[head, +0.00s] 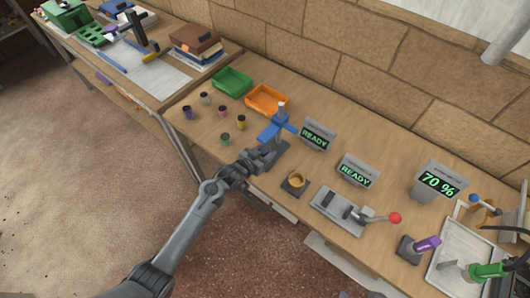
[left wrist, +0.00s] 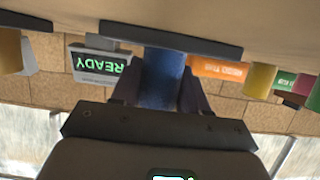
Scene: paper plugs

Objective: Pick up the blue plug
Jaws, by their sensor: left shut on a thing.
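The blue plug (left wrist: 162,80) stands between the fingers of my left gripper (left wrist: 160,92) in the left wrist view, with a finger on each side of it. In the head view my left gripper (head: 266,153) is shut near the table's front edge, by the foot of a blue and grey stand (head: 277,128). I cannot make out the plug clearly there. In the left wrist view a dark bar crosses the top of the plug, so its upper end in that picture is hidden. My right gripper is not in view.
Purple (head: 187,112), pink (head: 222,112), yellow (head: 241,122) and green (head: 226,139) plugs stand left of my gripper. A green tray (head: 232,81) and an orange tray (head: 266,99) lie behind.

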